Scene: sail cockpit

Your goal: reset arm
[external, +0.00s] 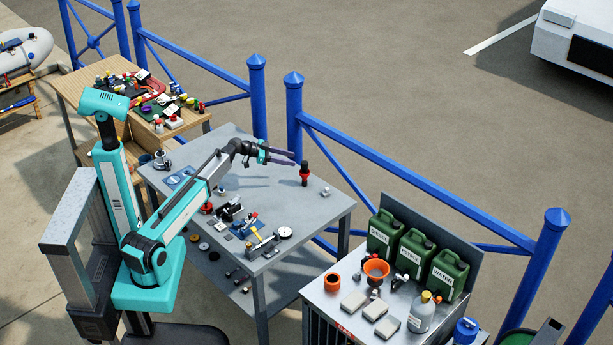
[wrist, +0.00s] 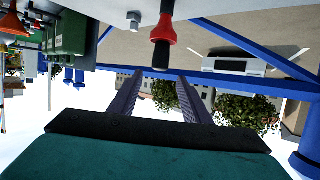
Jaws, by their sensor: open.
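My gripper (external: 283,157) is held out level above the grey metal table (external: 322,209), toward its far right side. Its dark fingers are apart, with nothing between them. In the wrist view my gripper (wrist: 160,95) also shows open and empty. A red and black item (external: 305,174) stands upright on the table just past the fingertips. The same red and black item (wrist: 162,35) appears upside down beyond the fingers in the wrist view, apart from them.
Small hardware parts (external: 262,243) lie along the table's near edge. A bench at the right holds green jerrycans (external: 414,254), an orange funnel (external: 376,268) and a bottle (external: 421,312). A blue railing (external: 400,181) runs behind. A wooden table (external: 92,79) with clutter stands at the left.

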